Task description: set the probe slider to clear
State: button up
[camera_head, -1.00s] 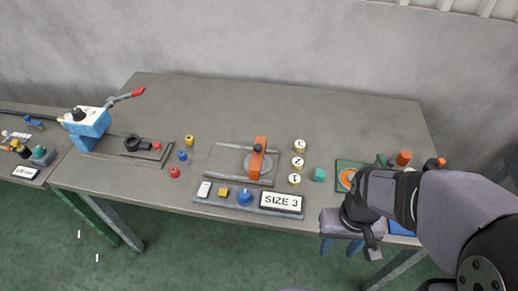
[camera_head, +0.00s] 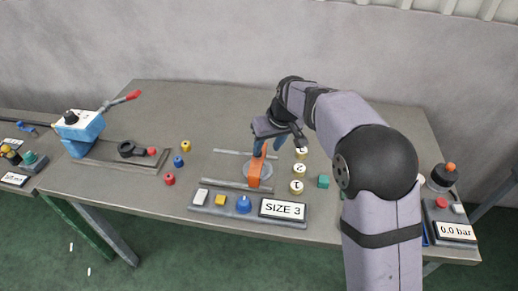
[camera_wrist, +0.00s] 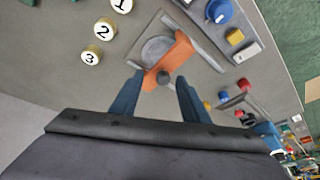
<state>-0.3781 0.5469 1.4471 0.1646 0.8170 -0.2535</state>
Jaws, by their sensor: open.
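The probe slider appears to be the orange bridge piece (camera_head: 254,174) with a dark knob, set between two grey rails across a grey disc (camera_head: 266,172). I see no "clear" mark. In the wrist view the orange piece (camera_wrist: 178,52) lies beside the disc (camera_wrist: 156,50), its dark knob (camera_wrist: 164,78) between my fingers. My gripper (camera_head: 268,146) is open above the far end of the slider. Its blue fingers also show in the wrist view (camera_wrist: 160,84), one either side of the knob. Contact cannot be told.
A front panel holds a white switch (camera_head: 200,197), yellow button (camera_head: 220,200), blue knob (camera_head: 243,205) and a "SIZE 3" display (camera_head: 282,209). A blue lever press (camera_head: 80,131) stands left.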

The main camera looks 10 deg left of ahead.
jog(key=r+n, duration=0.1)
jog(key=n, duration=0.1)
jog(key=a+r, duration=0.1)
jog(key=shift+w+r+n+y, duration=0.3)
jog(key=shift+w+n, duration=0.05)
jog(key=shift+n, duration=0.05)
jog(key=p, duration=0.2)
send_over(258, 161)
jog(key=shift+w+d+f, duration=0.1)
jog(key=shift+w+f, duration=0.1)
jog(key=shift+f, duration=1.5)
jog(key=shift+w+f, duration=0.2)
jog(key=shift+f, duration=1.5)
jog(key=shift+c, duration=0.5)
grip_shut()
